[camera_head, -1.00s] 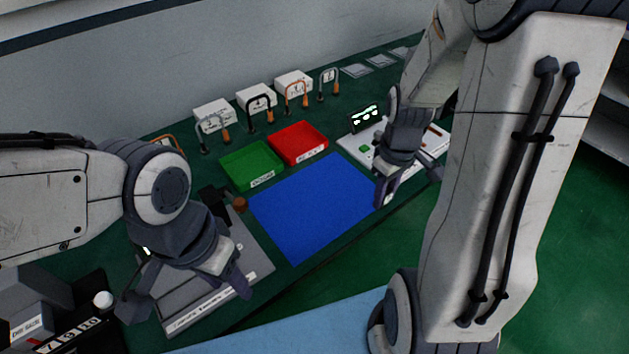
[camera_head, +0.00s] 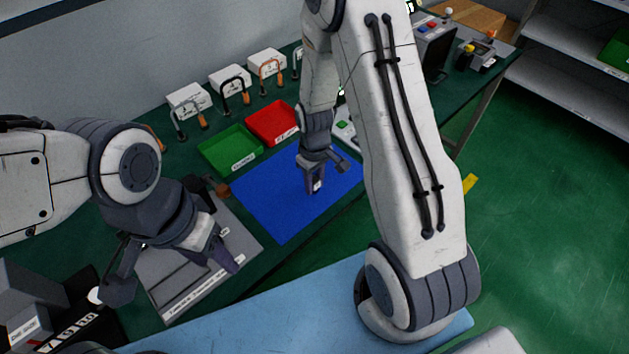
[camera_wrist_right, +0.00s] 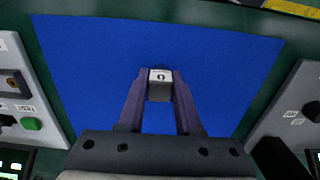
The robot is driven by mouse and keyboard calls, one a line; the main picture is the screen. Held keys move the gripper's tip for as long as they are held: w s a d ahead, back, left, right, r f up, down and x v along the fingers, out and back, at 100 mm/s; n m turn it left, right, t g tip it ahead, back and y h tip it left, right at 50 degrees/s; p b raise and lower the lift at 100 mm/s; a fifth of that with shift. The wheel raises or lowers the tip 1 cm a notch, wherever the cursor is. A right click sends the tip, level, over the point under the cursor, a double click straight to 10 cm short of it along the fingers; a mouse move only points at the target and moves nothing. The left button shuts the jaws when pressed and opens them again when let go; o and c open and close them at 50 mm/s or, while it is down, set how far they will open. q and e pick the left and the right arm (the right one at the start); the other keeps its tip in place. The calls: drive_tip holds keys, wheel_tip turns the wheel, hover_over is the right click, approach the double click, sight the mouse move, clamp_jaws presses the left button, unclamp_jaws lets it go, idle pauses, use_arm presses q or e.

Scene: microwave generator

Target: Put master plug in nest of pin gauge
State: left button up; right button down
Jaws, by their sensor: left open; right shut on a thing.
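My right gripper (camera_head: 315,184) is above the blue mat, shut on a small dark block with a white top marked "0" (camera_wrist_right: 160,77); I take it for the master plug. In the right wrist view it sits between the fingertips (camera_wrist_right: 160,92). A white device with a green button (camera_wrist_right: 31,123) is at the left of that view. In the head view it is mostly hidden behind my right arm (camera_head: 343,125). I cannot tell for certain that it is the pin gauge, and no nest is clear. My left gripper (camera_head: 178,277) is open and empty over a grey labelled plate (camera_head: 235,235).
The blue mat (camera_head: 265,205) is bare. Behind it are a green tray (camera_head: 230,148) and a red tray (camera_head: 272,122). White boxes and several shackle-shaped gauges stand at the back. A black numbered rack (camera_head: 75,335) is at lower left. Another light device (camera_wrist_right: 290,110) is at right in the wrist view.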

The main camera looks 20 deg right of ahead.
drive_tip(key=shift+f, duration=0.2)
drive_tip(key=shift+f, duration=0.2)
drive_tip(key=c, duration=0.6)
unclamp_jaws()
drive_tip(key=shift+r, duration=0.1)
